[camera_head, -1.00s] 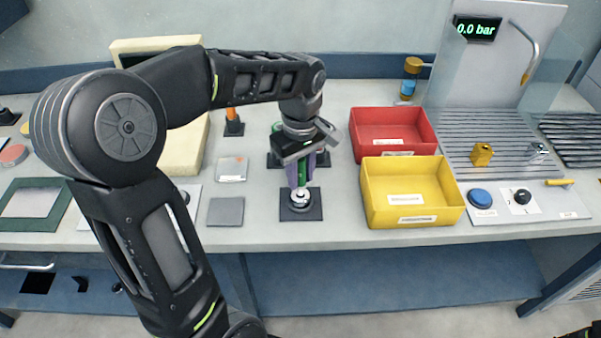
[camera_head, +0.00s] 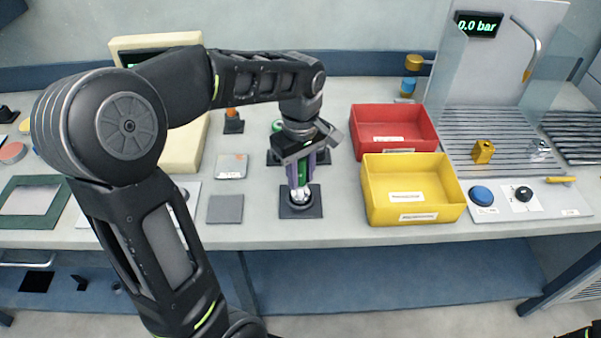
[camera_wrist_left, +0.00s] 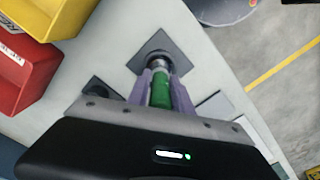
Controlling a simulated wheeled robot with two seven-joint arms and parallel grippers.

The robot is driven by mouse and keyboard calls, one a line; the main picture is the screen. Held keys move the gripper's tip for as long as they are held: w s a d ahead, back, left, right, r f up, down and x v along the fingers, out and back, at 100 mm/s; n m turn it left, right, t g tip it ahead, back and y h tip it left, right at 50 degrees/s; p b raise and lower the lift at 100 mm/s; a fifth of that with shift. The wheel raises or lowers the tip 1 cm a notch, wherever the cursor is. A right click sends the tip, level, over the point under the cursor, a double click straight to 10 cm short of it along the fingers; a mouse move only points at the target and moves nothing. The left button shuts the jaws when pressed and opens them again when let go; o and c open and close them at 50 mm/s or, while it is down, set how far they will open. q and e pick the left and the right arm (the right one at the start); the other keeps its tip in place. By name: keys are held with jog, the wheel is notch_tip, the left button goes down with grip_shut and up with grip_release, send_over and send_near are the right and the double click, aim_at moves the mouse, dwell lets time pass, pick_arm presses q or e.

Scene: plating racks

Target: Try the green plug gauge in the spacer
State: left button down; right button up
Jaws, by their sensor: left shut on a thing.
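My left gripper (camera_head: 299,188) points down with its purple fingers shut on the green plug gauge (camera_head: 303,178). The gauge's green handle also shows in the left wrist view (camera_wrist_left: 161,90), between the fingers. Its metal lower end meets the silver spacer (camera_wrist_left: 158,58), which sits on a dark square base (camera_head: 300,213) near the table's front. The gauge looks upright and in line with the spacer. The fingers hide part of the join, so I cannot tell how deep the end sits.
A red bin (camera_head: 392,132) and a yellow bin (camera_head: 412,190) stand right of the base. A grey square pad (camera_head: 225,209) lies to its left. Another dark stand with a green top (camera_head: 277,127) is behind the gripper. A control panel (camera_head: 525,200) is at far right.

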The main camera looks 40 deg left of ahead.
pick_arm(q)
jog(key=shift+f+b, duration=0.8)
jog(key=shift+f, duration=0.25)
dwell(1.3)
jog(key=shift+r+p, duration=3)
jog(key=shift+r, duration=0.85)
